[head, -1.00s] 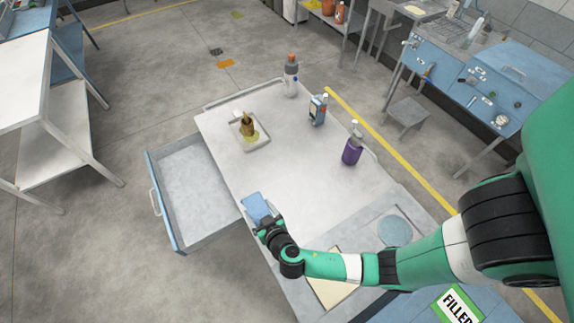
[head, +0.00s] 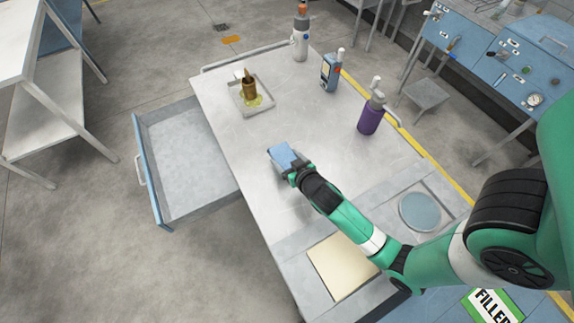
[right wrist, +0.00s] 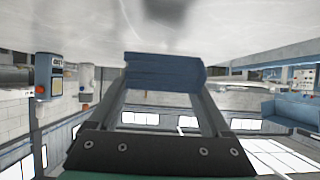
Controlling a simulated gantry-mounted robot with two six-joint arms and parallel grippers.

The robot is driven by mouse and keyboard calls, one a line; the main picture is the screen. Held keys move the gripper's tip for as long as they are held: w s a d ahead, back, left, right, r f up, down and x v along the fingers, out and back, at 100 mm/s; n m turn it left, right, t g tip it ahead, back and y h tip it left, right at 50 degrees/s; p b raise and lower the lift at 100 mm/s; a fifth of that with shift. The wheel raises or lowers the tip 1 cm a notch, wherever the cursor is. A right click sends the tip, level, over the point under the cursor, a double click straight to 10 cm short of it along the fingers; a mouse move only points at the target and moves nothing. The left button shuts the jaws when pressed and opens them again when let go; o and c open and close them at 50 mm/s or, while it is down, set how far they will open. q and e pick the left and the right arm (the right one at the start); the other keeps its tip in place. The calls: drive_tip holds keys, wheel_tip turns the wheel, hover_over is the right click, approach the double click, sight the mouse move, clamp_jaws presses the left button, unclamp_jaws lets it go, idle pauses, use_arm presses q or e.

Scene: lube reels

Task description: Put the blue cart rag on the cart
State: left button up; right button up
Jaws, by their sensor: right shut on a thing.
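The blue cart rag (head: 282,155) is a small folded blue cloth over the grey metal cart top (head: 255,185), near its left edge beside the open drawer. My right gripper (head: 292,169) is shut on the rag. In the right wrist view the rag (right wrist: 165,72) spans between the two fingertips (right wrist: 165,88), with the pale cart surface close to it. I cannot tell whether the rag touches the cart top. My left gripper is not in view.
An empty open drawer (head: 145,185) sticks out at left. A tray (head: 236,98) with a brown oily item, a white bottle (head: 301,40), a blue device (head: 329,72) and a purple bottle (head: 370,118) stand on the cart. The middle of the cart top is clear.

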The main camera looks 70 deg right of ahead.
sight(287, 164)
wheel_tip(287, 164, down, 4)
drive_tip(key=shift+s+d+r+b, duration=0.1)
drive_tip(key=shift+d+b, duration=0.05)
drive_tip(key=shift+b, duration=0.6)
drive_tip(key=shift+r, duration=0.1)
drive_tip(key=o, duration=0.9)
drive_tip(key=shift+o, duration=1.3)
